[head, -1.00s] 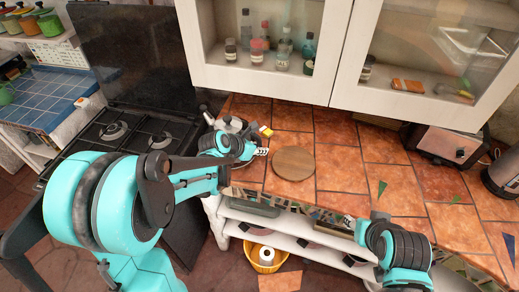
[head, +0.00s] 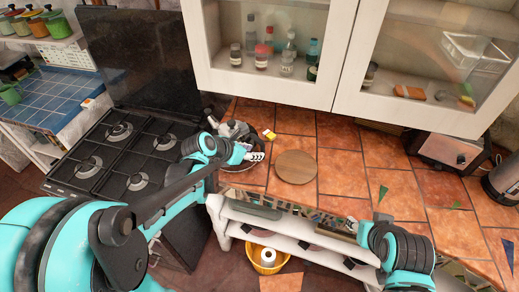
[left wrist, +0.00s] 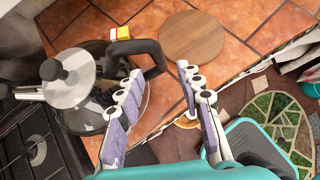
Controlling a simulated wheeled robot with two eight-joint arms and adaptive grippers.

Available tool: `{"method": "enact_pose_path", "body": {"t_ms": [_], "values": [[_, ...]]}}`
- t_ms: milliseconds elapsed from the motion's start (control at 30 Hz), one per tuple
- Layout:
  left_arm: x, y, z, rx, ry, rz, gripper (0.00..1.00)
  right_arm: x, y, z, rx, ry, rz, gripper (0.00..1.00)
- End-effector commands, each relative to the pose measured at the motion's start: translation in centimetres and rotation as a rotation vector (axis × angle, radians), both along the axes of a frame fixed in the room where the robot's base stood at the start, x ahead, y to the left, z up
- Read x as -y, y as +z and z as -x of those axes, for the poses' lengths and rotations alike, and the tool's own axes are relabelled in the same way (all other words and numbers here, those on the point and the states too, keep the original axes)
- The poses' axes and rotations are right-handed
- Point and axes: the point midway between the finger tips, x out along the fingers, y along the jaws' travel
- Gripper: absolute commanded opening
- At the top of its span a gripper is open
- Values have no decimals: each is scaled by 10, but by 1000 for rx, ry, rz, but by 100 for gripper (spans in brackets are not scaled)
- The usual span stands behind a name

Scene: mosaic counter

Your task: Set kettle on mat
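The kettle (head: 236,130) stands on the counter's left end, partly hidden behind my left gripper in the head view. In the left wrist view the kettle (left wrist: 68,90) shows a pale lid with a dark knob, a dark glassy body and a black handle. The mat is a round wooden disc (head: 295,167), bare, to the right of the kettle; it also shows in the left wrist view (left wrist: 192,37). My left gripper (head: 257,156) is open, its fingers (left wrist: 160,74) apart beside the kettle, with the handle's end near the gap. My right gripper (head: 350,226) is by the counter's front edge, its fingers unclear.
The gas stove (head: 115,150) is on the left. A toaster (head: 446,150) stands at the right back. Glass-fronted cabinets (head: 270,85) hang above the counter. Tiles right of the disc are mostly clear.

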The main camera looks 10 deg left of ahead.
Motion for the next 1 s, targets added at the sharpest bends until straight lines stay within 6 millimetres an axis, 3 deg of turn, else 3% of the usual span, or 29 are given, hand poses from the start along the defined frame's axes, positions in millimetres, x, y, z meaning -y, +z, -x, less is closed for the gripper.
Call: {"method": "enact_pose_path", "body": {"t_ms": [100, 300, 467, 567, 800, 1000], "values": [[-8, 18, 15, -1, 1, 0, 36, 0, 9, 0, 0, 0, 0, 40], [-14, 30, 28, 4, -11, -13, 36, 0, 13, 0, 0, 0, 0, 40], [-9, 35, 49, 68, -197, -220, 36, 0, 12, 0, 0, 0, 0, 40], [-3, 38, 73, 146, -447, -485, 36, 0, 12, 0, 0, 0, 0, 40], [-2, 42, 138, 331, -1217, -1195, 36, 0, 12, 0, 0, 0, 0, 40], [-9, 40, 176, 420, -1780, -1616, 36, 0, 12, 0, 0, 0, 0, 40]]}}
